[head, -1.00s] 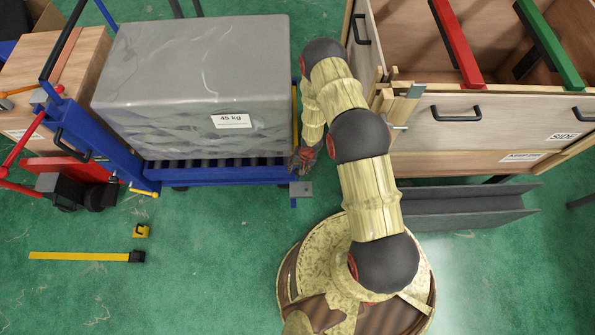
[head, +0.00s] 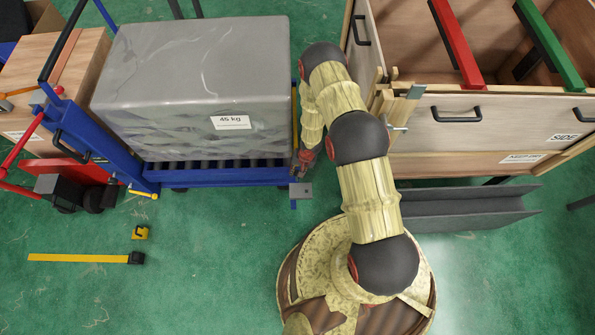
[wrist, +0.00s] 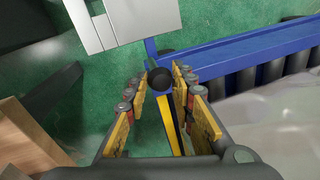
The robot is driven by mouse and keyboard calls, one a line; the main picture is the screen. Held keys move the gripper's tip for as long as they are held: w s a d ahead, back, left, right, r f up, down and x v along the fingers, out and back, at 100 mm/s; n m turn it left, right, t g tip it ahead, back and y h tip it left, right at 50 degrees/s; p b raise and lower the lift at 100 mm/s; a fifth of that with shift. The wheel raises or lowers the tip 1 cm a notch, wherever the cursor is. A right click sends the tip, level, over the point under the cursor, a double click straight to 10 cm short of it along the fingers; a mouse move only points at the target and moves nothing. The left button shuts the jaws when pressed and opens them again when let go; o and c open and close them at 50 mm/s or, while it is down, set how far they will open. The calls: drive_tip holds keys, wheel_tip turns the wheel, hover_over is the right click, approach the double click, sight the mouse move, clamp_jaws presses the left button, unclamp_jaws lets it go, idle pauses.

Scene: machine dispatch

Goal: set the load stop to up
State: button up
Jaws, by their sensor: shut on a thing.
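The load stop is a yellow bar (wrist: 172,128) with a black round knob (wrist: 158,80), at the right end of the blue roller cart (head: 225,176). A thin strip of its yellow bar shows in the head view (head: 295,104), along the cart's right end beside the grey load. My gripper (wrist: 157,88) is shut on the load stop near its knob, with yellow-padded fingers on both sides. In the head view my gripper (head: 304,162) is low at the cart's right front corner, partly hidden by my arm.
A grey block marked 45 kg (head: 195,80) sits on the cart rollers, close to the stop. A large wooden crate (head: 470,125) with red and green bars stands right of my arm. A grey metal plate (head: 300,190) juts from the cart's corner.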

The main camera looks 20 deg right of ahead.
clamp_jaws()
wheel_tip(320, 180, up, 6)
drive_tip(key=p, duration=0.6)
drive_tip(key=shift+w+p, duration=0.15)
drive_tip(key=shift+p, duration=0.15)
drive_tip(key=o, duration=0.5)
unclamp_jaws()
drive_tip(key=shift+r, duration=0.1)
drive_tip(key=o, duration=0.4)
